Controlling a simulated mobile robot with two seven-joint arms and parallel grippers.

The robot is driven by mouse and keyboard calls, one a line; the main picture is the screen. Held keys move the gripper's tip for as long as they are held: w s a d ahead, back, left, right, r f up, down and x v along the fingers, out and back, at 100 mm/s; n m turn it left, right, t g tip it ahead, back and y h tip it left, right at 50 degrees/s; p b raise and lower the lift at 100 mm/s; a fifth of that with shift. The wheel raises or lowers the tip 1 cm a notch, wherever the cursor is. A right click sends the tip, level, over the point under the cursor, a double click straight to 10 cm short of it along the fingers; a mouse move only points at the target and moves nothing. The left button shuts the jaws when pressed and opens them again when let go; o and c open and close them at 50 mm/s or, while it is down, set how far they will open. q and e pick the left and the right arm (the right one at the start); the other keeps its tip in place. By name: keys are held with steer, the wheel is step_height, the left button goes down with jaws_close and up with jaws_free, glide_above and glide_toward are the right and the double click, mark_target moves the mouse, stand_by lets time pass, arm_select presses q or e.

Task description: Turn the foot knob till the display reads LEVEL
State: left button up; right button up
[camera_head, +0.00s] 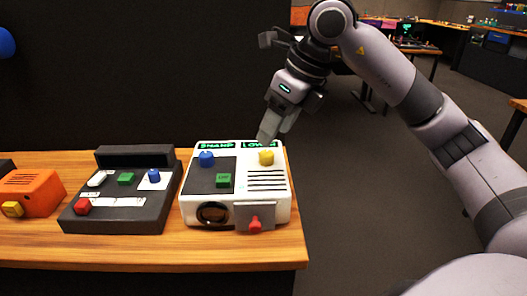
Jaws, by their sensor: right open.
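A white box-shaped device (225,218) stands near the right end of the wooden table. Its back edge carries two dark display strips with green letters. The left strip (216,145) seems to read SHARP, and the right strip (250,144) seems to start with LOW, partly hidden by my gripper. A red knob (255,225) sits low on a grey plate at the device's front. A blue knob (206,159), a green button (224,180) and a yellow knob (266,157) are on top. My right gripper (267,137) is open, pointing down just behind the yellow knob; contact is unclear.
A dark grey panel (115,215) with several coloured controls stands left of the device, and an orange box (38,187) further left. A dark wall (130,70) rises behind the table. The wooden table (150,252) is bare along its front edge.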

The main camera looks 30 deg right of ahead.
mark_target(267, 153)
steer(key=shift+w+d+f+h, duration=0.15)
steer(key=shift+d+h, duration=0.15)
steer(key=shift+d, duration=0.2)
steer(key=b+x, duration=0.1)
steer(key=x, duration=0.5)
steer(key=shift+w+a+f, duration=0.1)
steer(key=shift+w, duration=0.05)
jaws_close()
